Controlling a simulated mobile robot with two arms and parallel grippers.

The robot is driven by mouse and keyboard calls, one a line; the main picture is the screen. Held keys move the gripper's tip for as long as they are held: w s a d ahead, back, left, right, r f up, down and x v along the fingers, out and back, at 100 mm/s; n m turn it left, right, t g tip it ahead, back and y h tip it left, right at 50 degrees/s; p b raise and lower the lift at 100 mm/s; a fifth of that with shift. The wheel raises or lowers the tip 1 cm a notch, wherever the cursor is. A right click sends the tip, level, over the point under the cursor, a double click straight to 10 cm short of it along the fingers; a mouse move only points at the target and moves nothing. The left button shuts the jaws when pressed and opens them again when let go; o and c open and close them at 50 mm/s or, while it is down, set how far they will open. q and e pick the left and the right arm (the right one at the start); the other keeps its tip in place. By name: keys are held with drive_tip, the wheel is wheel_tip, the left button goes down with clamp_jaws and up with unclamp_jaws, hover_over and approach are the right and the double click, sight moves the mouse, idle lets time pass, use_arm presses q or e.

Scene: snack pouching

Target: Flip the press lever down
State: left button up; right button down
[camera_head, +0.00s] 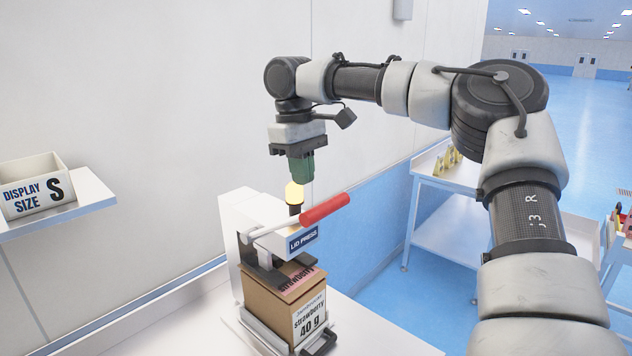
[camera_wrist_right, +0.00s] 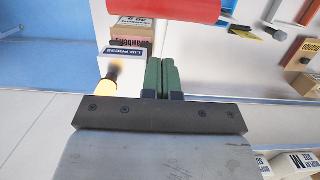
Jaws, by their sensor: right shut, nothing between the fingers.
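The lid press (camera_head: 243,215) is a white stand with a blue "LID PRESS" label. Its lever is a metal rod with a red grip (camera_head: 325,209), pointing right and slightly upward across the front of the press head. In the right wrist view the red grip (camera_wrist_right: 165,10) shows large at the top edge. My right gripper (camera_head: 301,178) has green fingers, closed together and empty, above the press and apart from the red grip. The closed fingers (camera_wrist_right: 163,78) show in the wrist view too. My left gripper is not in view.
A brown strawberry 40 g box (camera_head: 283,300) sits under the press head. A lit yellow lamp (camera_head: 294,191) stands on the press just below my right fingers. A "DISPLAY SIZE S" bin (camera_head: 35,188) sits on a shelf at left. A white table (camera_head: 445,225) stands behind.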

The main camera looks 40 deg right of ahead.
drive_tip(key=shift+s+d+f+p, duration=0.1)
drive_tip(key=shift+s+f+p, duration=0.3)
drive_tip(key=shift+s, duration=0.45)
drive_tip(key=shift+s+d+f+p, duration=0.15)
drive_tip(key=shift+s+f, duration=0.4)
drive_tip(key=shift+s, duration=0.3)
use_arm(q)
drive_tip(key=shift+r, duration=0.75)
use_arm(e)
drive_tip(key=shift+a, duration=0.1)
drive_tip(key=shift+w, duration=0.15)
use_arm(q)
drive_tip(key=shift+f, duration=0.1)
use_arm(e)
drive_tip(key=shift+f, duration=0.15)
